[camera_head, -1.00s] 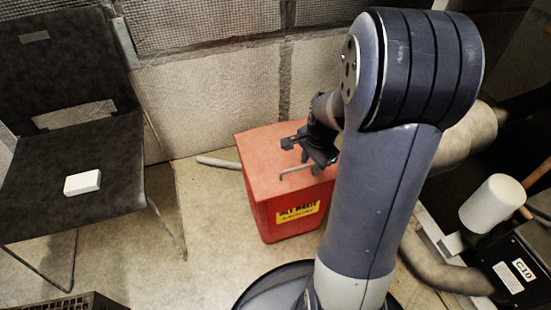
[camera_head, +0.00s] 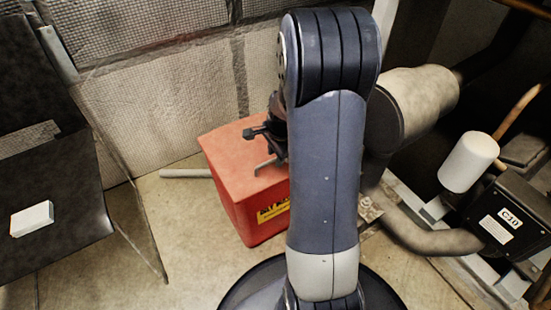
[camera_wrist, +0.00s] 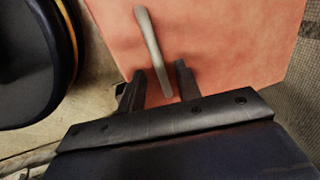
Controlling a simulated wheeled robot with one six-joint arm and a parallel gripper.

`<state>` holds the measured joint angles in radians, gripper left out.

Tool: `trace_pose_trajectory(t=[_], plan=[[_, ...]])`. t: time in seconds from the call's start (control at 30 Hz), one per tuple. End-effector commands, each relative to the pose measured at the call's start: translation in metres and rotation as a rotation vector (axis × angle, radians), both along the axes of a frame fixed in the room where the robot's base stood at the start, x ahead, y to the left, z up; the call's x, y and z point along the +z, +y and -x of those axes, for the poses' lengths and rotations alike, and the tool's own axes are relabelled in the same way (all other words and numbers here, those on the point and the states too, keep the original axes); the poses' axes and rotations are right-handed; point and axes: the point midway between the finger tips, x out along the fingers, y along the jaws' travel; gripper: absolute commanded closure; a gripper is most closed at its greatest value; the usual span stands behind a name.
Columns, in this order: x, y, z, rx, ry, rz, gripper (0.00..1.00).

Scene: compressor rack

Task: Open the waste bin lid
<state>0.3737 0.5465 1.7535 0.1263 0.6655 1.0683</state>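The red waste bin (camera_head: 235,165) stands on the floor left of my arm. Its lid looks shut, and a yellow label on its front is partly hidden by my arm. A thin grey lid handle (camera_head: 264,163) shows just below my gripper (camera_head: 262,140). In the wrist view, the handle (camera_wrist: 151,45) runs down across the red lid (camera_wrist: 225,40), and its near end lies between the two fingers. My gripper (camera_wrist: 160,85) is open, with a gap to the handle on both sides. Contact cannot be made out.
A dark chair (camera_head: 55,215) with a small white box (camera_head: 32,218) on it is at the left. Compressor parts, a white cylinder (camera_head: 468,162) and thick pipes stand at the right. A pale rod (camera_head: 186,173) lies on the floor by the bin.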

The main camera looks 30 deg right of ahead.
Motion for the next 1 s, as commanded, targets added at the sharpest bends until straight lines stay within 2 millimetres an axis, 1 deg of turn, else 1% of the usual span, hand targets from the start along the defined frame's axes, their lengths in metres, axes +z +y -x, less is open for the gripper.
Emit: trace_pose_trajectory(t=[0.07,0.33,0.73,1.0], plan=[[-0.0039,0.0001,-0.001,0.0,-0.001,0.0,0.67],[-0.0038,0.0,-0.0012,0.0,-0.001,0.0,0.67],[-0.0038,0.0,-0.0011,0.0,-0.001,0.0,1.0],[-0.0038,0.0,-0.001,0.0,-0.001,0.0,1.0]])
